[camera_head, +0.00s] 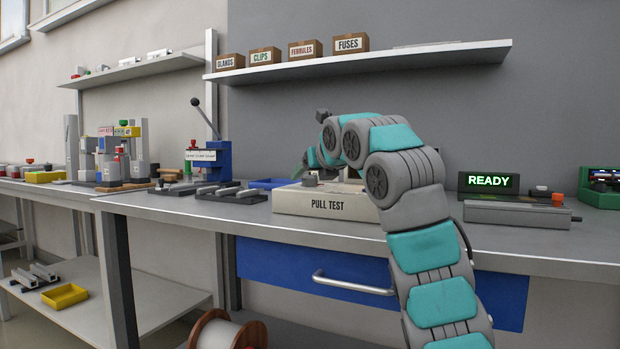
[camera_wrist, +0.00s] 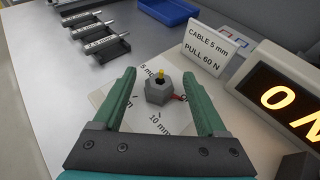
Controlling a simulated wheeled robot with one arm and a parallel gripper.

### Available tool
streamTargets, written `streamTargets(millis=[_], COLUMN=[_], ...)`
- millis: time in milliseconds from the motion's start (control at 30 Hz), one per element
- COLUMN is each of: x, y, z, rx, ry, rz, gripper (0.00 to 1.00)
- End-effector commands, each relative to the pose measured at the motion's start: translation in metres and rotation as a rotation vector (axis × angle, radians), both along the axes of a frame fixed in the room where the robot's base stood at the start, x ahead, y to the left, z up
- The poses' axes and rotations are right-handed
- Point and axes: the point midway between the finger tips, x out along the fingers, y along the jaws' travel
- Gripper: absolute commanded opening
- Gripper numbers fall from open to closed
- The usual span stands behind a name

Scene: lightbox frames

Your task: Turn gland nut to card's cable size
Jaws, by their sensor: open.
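In the wrist view the grey hexagonal gland nut (camera_wrist: 158,95) stands on a pale dial plate (camera_wrist: 112,100), with a yellow cable end (camera_wrist: 162,73) at its centre. A red pointer (camera_wrist: 179,97) sticks out at its right. The plate's marks read "5 m…", partly hidden, at upper left and "10 mm" at lower front. The white card (camera_wrist: 208,48) reads "CABLE 5 mm, PULL 60 N". My gripper (camera_wrist: 160,74) is open, its green fingers on either side of the nut with gaps showing. In the head view my arm hides the nut.
The pull test box (camera_head: 325,203) sits on the bench. An amber display (camera_wrist: 290,97) stands close right of my gripper. Dark holders with labelled bars (camera_wrist: 95,35) and a blue tray (camera_wrist: 168,10) lie beyond. A "READY" display (camera_head: 489,182) stands at right.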

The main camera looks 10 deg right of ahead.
Motion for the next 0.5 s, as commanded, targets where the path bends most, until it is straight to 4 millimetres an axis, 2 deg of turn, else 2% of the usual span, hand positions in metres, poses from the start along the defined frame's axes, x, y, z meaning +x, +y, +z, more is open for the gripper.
streamTargets(millis=[200, 467, 500], x=[0.0082, 0.0091, 0.0091], y=[0.0011, 0.0012, 0.0012], z=[-0.0044, -0.0045, -0.0047], rx=[0.000, 0.000, 0.000], ry=[0.002, 0.001, 0.001], rz=[-0.001, -0.001, -0.001], gripper=[0.75, 0.75, 0.72])
